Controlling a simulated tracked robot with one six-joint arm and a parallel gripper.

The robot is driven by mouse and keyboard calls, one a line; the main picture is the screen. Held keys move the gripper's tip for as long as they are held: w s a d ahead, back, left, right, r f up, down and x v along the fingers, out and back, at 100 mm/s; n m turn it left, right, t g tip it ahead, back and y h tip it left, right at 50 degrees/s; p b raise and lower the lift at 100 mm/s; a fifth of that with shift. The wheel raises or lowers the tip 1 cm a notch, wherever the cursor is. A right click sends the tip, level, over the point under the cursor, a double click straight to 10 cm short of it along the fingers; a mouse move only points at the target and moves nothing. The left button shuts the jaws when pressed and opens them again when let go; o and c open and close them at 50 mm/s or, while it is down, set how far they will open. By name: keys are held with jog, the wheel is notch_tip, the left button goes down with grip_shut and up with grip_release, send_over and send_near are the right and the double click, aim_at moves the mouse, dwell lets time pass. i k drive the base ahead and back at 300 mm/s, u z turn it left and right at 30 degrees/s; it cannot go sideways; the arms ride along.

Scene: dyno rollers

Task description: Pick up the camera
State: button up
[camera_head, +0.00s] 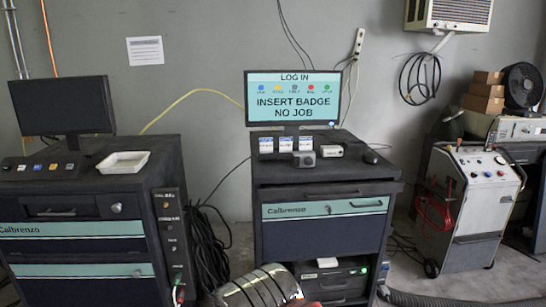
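Two small objects on the middle cabinet's dark top could be the camera. One is a pale boxy object (330,151) at the right of the badge-like cards. The other is a small grey block (304,159) just in front of the cards. Both are too small for me to tell which is the camera. They sit below the monitor and are not held by anything I can see.
The middle cabinet (323,240) also bears a monitor (292,98), several white-and-blue cards (285,144) and a dark mouse (371,157). A left cabinet (75,255) holds a white tray (122,162). A grey wheeled unit (470,210) stands right. Cables hang between the cabinets.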

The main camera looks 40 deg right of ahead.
aim_at(300, 159)
jog(key=u, duration=0.15)
jog(key=i, duration=0.85)
jog(key=z, duration=0.65)
jog(key=i, duration=0.85)
jog(key=z, duration=0.55)
